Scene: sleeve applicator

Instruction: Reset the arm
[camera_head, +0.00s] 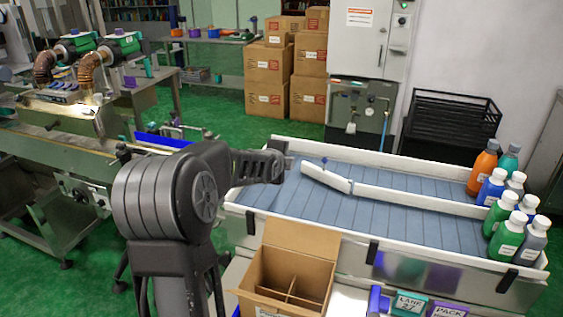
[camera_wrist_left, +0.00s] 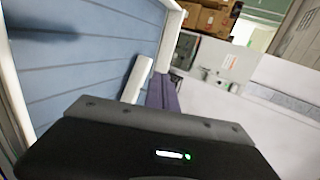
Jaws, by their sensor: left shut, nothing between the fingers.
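My left arm rises from the bottom of the head view and bends right. Its gripper (camera_head: 284,162) is shut and empty, above the left end of the blue slatted conveyor (camera_head: 300,204). The dark gripper body with a small green light fills the bottom of the left wrist view. The blue slatted surface (camera_wrist_left: 75,65) with its white rim lies beyond it there. My right gripper is in neither view.
An open cardboard box (camera_head: 312,240) with dividers stands in front of the conveyor. Several bottles (camera_head: 504,238) stand at the conveyor's right end. A white guide rail (camera_head: 410,196) crosses it. Stacked cartons (camera_head: 268,65) stand behind.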

